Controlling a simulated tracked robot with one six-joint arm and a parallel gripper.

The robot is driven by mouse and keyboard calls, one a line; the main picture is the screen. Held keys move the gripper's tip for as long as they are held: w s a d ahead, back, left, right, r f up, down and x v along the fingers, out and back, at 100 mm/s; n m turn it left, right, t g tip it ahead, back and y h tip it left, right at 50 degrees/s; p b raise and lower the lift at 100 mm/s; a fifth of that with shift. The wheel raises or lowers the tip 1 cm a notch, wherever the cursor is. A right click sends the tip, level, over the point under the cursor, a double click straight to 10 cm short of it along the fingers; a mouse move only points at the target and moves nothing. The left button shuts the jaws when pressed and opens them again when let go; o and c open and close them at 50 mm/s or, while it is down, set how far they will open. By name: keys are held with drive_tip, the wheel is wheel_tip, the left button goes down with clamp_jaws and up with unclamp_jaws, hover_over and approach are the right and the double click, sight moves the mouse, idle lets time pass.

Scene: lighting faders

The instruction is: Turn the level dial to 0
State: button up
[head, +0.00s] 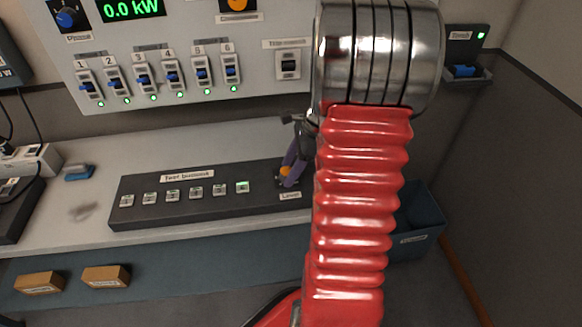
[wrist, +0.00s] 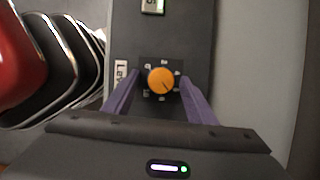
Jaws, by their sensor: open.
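The level dial is an orange round knob (wrist: 161,81) on a dark panel, with small marks around it too small to read. Its dark pointer line points to the lower right in the wrist view. In the head view the knob (head: 285,171) sits at the right end of the panel, partly covered by my gripper (head: 292,168). In the wrist view, the purple fingers of my gripper (wrist: 160,84) are open, one on each side of the knob. I cannot tell whether they touch it. The "Level" label (wrist: 121,73) lies left of the knob.
The dark control panel (head: 150,215) carries a row of several push buttons, the rightmost lit green. Above it is a wall panel (head: 265,95) with numbered breaker switches. A blue bin (head: 425,222) stands at right. The bench top (head: 120,150) behind the control panel is mostly clear.

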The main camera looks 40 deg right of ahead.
drive_tip(key=c, duration=1)
drive_tip(key=shift+d, duration=0.15)
drive_tip(key=shift+c, duration=0.2)
